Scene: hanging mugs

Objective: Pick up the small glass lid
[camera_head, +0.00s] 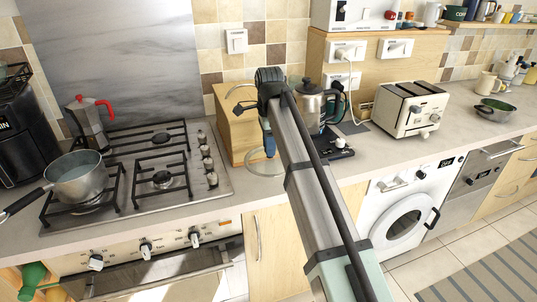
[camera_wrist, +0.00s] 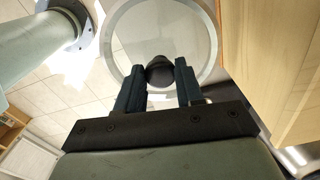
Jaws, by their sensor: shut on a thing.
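The small glass lid (camera_wrist: 165,30) fills the upper middle of the wrist view, a clear disc with a pale rim and a dark round knob (camera_wrist: 160,73). My gripper (camera_wrist: 158,68) is shut on this knob, one dark finger on each side. In the head view, my gripper (camera_head: 268,138) is over the counter front, right of the stove. The lid's clear round edge (camera_head: 252,177) shows there just below and around the fingers, partly hidden by my arm. Whether the lid touches the counter is unclear.
A wooden box (camera_head: 233,127) stands close behind the gripper. A glass press pot (camera_head: 309,104) and a small black scale-like item (camera_head: 337,148) are right of my arm. The gas stove (camera_head: 200,190) with a saucepan (camera_head: 77,180) is left; a toaster (camera_head: 408,108) is farther right.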

